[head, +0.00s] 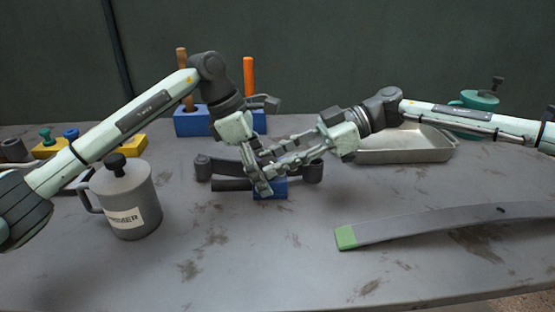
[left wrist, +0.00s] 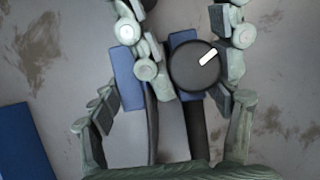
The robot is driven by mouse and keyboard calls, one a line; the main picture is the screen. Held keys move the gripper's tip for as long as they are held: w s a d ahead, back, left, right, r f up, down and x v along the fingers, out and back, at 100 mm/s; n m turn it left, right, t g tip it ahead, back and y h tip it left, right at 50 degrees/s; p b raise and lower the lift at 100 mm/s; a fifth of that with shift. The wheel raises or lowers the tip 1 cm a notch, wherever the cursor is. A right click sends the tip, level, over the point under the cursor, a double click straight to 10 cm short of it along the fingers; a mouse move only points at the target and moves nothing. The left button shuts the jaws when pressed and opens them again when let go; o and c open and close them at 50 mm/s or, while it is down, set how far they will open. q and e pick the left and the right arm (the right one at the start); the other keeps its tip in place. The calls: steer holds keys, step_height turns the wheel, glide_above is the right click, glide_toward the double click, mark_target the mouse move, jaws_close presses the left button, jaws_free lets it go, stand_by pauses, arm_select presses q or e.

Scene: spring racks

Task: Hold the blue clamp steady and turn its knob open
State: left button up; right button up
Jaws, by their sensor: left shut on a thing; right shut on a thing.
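The blue clamp (head: 271,189) is on the grey table near the middle, partly covered by my grippers. In the left wrist view its blue body (left wrist: 127,82) shows beside a round black knob (left wrist: 188,72) with a white mark slanting to the upper right. My left gripper (head: 264,181) is shut on the clamp body. My right gripper (head: 262,159) reaches in from the right and is shut on the knob, its fingers on either side of it. The knob is hidden behind the fingers in the head view.
Dark rolled-end bars (head: 231,184) lie at the clamp. A grey can (head: 127,199) stands left, under my left arm. A blue tool block (head: 190,122) and a metal tray (head: 405,151) are behind. A long grey leaf strip (head: 430,222) with a green end lies front right. The front-middle table is clear.

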steer(key=n+g, duration=0.1)
steer(key=n+g+h, duration=0.1)
steer(key=n+g, duration=0.3)
steer(key=shift+w+a+h, duration=0.25)
steer(key=shift+w+h, duration=0.15)
steer(key=shift+w+n+g+h, duration=0.1)
steer(key=shift+n+g+h, duration=0.7)
steer(key=shift+n+g, duration=0.3)
steer(key=o, duration=1.2)
steer(key=shift+c, duration=0.2)
steer(key=shift+d+m, duration=0.15)
steer(key=shift+m, duration=0.15)
